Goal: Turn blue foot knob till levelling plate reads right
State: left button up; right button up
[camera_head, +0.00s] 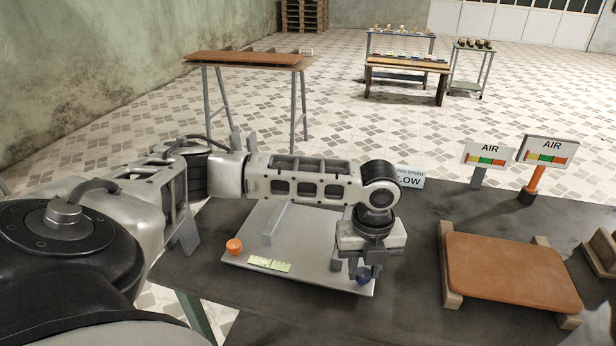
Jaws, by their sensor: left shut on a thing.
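The levelling plate (308,275) is a flat grey plate on the dark table, partly hidden behind my left arm. The blue foot knob (363,273) is at its front right corner. My left gripper (364,268) points down over that corner and is shut on the blue knob. An orange knob (234,246) is at the plate's left corner. A pale yellow-green level strip (269,264) lies near the plate's front edge; its reading is too small to make out. My right gripper is not in view.
A brown curved board (508,271) rests on wooden supports to the right. Two AIR gauge signs (485,156) (546,152) stand at the table's back right. A sign ending in "LOW" (411,178) stands behind my wrist. Dark table surface (410,310) is clear in front.

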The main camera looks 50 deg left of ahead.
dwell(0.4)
pick_arm(q)
jog(key=shift+m+p, duration=1.1)
jog(key=shift+m, duration=0.1)
jog(key=shift+m+p, duration=0.4)
jog(key=shift+m, duration=0.3)
jog(key=shift+m+p, duration=0.9)
jog(key=shift+m, duration=0.7)
